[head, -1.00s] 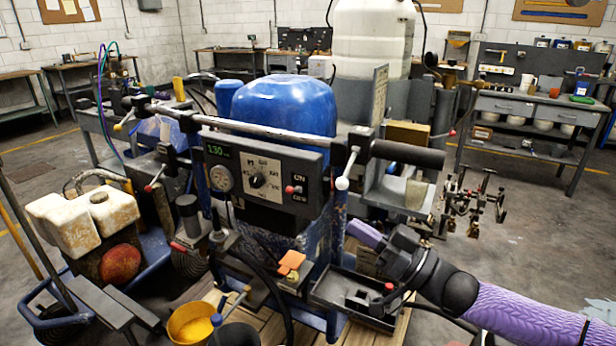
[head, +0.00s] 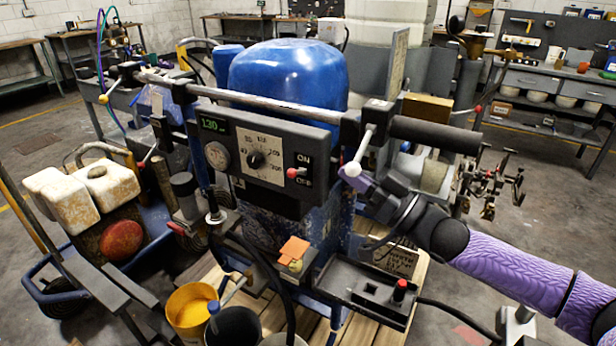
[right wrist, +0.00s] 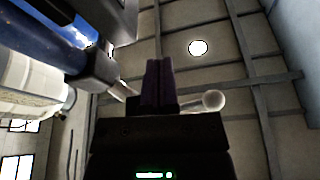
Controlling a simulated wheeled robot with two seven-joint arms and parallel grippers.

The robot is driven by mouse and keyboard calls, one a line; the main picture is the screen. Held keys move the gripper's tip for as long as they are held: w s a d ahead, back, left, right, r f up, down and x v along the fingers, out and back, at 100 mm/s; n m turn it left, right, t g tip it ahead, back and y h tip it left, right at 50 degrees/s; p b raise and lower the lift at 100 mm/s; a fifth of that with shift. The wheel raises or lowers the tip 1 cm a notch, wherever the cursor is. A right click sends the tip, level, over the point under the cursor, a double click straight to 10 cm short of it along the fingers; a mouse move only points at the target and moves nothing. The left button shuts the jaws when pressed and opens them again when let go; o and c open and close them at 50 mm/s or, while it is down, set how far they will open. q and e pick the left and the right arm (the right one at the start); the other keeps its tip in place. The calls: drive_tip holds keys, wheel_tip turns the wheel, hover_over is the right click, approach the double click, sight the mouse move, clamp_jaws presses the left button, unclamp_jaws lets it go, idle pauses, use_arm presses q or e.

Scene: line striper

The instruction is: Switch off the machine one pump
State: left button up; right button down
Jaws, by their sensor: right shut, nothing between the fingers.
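The striper's dark control panel (head: 265,155) carries a green-lit display (head: 213,125), a round gauge (head: 217,156), a dial (head: 256,160) and a red-tipped toggle switch (head: 293,172). The switch sits between a label ON above and a lower label that looks like OFF; I cannot tell its setting. My right gripper (head: 356,182) is shut and empty, right of the panel and apart from the switch. It is close to a white ball-ended lever (head: 352,169); contact is unclear. In the right wrist view the shut purple fingers (right wrist: 158,80) have a white ball (right wrist: 213,100) beside them. My left gripper is out of view.
A handlebar with a black grip (head: 434,133) runs above the panel. A blue tank (head: 288,75) stands behind. Below are a black tray (head: 365,290) with a red button (head: 401,285) and a yellow bucket (head: 192,310). Open space lies between panel front and tray.

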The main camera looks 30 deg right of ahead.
sight(297, 173)
drive_tip(key=b+x, duration=0.1)
drive_tip(key=x, duration=0.5)
drive_tip(key=shift+w+f+b, duration=0.1)
drive_tip(key=shift+f+b, duration=0.1)
drive_tip(key=shift+b, duration=0.1)
drive_tip(key=shift+w+a+f+b, duration=0.25)
drive_tip(key=shift+a+f, duration=0.05)
drive_tip(key=shift+f, duration=0.3)
drive_tip(key=shift+w+a+f+b, duration=0.2)
drive_tip(key=shift+a+f+b, duration=0.1)
drive_tip(key=shift+f, duration=0.35)
drive_tip(key=shift+w+a+f, duration=0.2)
drive_tip(key=shift+a+f, duration=0.05)
drive_tip(key=shift+f, duration=0.05)
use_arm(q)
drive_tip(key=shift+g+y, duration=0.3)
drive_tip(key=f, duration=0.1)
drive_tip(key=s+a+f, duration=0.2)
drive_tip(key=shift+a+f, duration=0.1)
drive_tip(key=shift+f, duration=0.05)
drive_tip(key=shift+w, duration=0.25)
use_arm(e)
drive_tip(key=shift+f+n+y, duration=0.1)
drive_tip(key=shift+n+y, duration=0.2)
drive_tip(key=shift+n, duration=0.3)
